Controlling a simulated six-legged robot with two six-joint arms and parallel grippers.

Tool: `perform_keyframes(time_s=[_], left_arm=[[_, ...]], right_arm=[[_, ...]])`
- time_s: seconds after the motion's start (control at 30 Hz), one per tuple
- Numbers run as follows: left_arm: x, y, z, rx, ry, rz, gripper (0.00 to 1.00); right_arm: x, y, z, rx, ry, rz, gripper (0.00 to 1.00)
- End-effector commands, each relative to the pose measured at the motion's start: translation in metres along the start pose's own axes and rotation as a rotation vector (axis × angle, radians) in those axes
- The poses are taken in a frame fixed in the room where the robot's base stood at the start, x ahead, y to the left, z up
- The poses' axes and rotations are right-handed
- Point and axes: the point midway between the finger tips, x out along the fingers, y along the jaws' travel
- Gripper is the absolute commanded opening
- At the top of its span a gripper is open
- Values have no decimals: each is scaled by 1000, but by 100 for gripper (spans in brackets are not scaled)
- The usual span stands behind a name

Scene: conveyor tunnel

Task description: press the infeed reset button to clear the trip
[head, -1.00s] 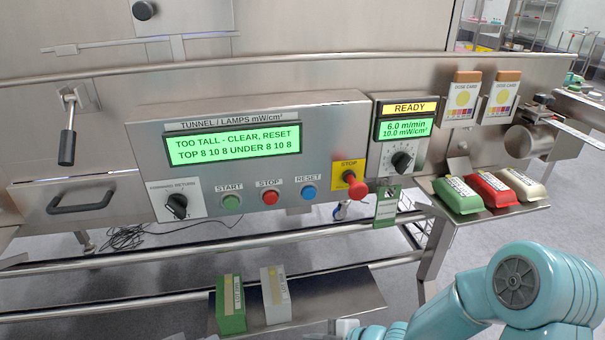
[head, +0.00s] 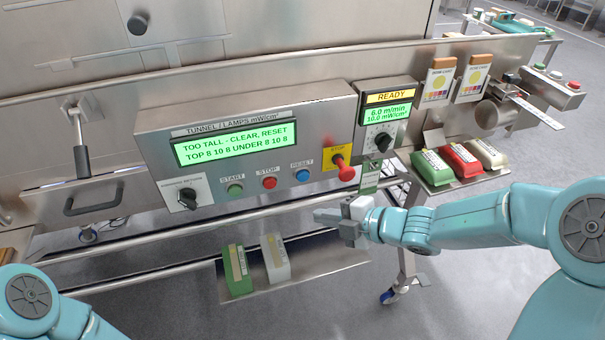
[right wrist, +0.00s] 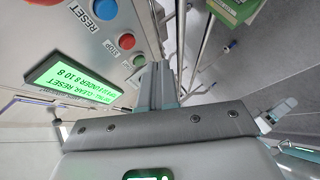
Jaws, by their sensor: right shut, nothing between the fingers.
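The blue reset button (head: 303,175), labelled RESET, is on the steel control panel (head: 330,110), right of the red stop button (head: 269,183) and green start button (head: 235,188). It also shows at the top of the right wrist view (right wrist: 105,9). The green display (head: 236,148) reads "TOO TALL - CLEAR, RESET". My right gripper (head: 322,215) is shut and empty, just below the panel in the head view and apart from the button. Its closed fingers (right wrist: 158,85) also show in the right wrist view. My left gripper is out of view; part of its arm shows at lower left.
A red mushroom stop (head: 346,172) on a yellow plate sticks out right of the reset button. A rail runs below the panel. A lower shelf (head: 318,262) holds a green and a white carton. A side shelf (head: 480,176) holds several packs.

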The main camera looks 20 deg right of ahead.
Motion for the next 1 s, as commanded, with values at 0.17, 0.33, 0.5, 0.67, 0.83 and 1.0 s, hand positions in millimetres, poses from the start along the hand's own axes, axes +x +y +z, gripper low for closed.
perform_keyframes(time_s=[0.17, 0.33, 0.5, 0.67, 0.83, 1.0], left_arm=[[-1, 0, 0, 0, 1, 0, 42], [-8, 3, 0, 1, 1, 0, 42], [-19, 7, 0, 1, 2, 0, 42], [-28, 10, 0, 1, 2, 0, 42], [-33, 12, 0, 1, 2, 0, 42], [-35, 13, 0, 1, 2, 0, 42]], right_arm=[[3, 2, 1, 1, 0, 0, 0], [14, 11, 7, 2, 0, 0, 0], [32, 25, 19, 1, 0, -1, 0], [47, 36, 30, 1, 0, -1, 0], [59, 43, 39, 2, 0, -1, 0], [64, 45, 42, 1, 0, 0, 0]])
